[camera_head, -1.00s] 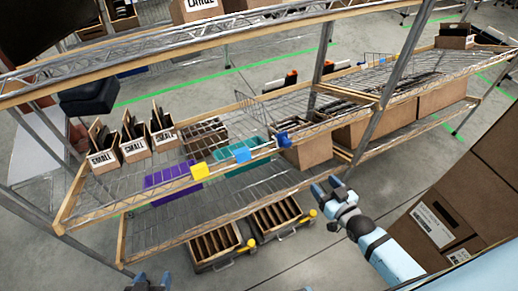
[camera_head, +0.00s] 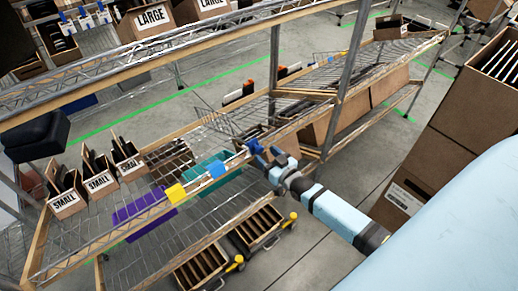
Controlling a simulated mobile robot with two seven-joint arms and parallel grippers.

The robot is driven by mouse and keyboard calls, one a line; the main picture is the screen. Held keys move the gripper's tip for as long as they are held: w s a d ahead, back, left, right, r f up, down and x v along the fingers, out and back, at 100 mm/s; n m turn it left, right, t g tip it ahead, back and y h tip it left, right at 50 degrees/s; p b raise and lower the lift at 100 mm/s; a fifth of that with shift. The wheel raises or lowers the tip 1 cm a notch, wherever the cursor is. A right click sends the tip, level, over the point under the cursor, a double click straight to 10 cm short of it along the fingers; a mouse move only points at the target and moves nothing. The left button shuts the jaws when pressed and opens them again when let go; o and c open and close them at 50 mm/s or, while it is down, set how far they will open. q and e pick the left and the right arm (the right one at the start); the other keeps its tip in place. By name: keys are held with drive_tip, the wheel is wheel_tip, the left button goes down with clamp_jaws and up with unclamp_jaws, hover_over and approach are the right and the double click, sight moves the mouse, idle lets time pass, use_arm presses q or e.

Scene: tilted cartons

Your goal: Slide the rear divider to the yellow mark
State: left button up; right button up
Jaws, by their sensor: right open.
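A wire divider (camera_head: 216,119) stands upright on the shelf, right of the teal bin. A second wire divider (camera_head: 322,58) shows farther right and back; I cannot tell for certain which is the rear one. On the shelf's front rail are a yellow mark (camera_head: 175,193), a light blue mark (camera_head: 216,170) and a dark blue piece (camera_head: 253,146). My right gripper (camera_head: 268,157) is open beside the dark blue piece at the front rail; whether they touch is unclear. My left gripper is out of view.
Small cartons (camera_head: 100,183) stand tilted at the shelf's left. A purple bin (camera_head: 143,209) and a teal bin (camera_head: 213,171) sit behind the rail marks. Slotted cartons (camera_head: 201,266) stand below. An upper shelf rail (camera_head: 150,63) crosses above. Brown cartons (camera_head: 440,140) stand at right.

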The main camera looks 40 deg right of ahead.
sight(261, 150)
drive_tip(key=shift+w+a, duration=0.2)
drive_tip(key=shift+w, duration=1.9)
drive_tip(key=shift+c, duration=0.4)
